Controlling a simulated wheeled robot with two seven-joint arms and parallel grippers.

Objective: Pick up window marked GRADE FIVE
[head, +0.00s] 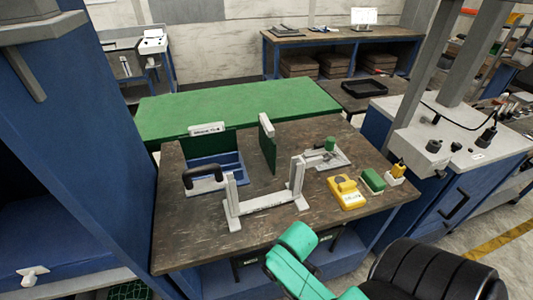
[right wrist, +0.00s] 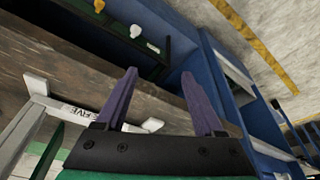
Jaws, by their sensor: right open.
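A green window panel (head: 212,143) with a white lettered top bar stands in a blue holder (head: 215,172) at the left back of the brown table. Its lettering is small and may read GRADE FIVE, but I cannot be sure. A second green panel (head: 268,152) with a white top bar stands to its right, seen nearly edge-on. My right gripper (right wrist: 159,73) is open with nothing between its purple fingers in the right wrist view, over the table's edge. It is apart from both panels. My left gripper is not in view.
A white frame (head: 266,201) with two uprights stands on the table; its label shows partly in the right wrist view. A black handle (head: 203,176), a yellow device (head: 346,192) and a green-topped block (head: 372,181) are nearby. The table's front left (head: 190,240) is clear.

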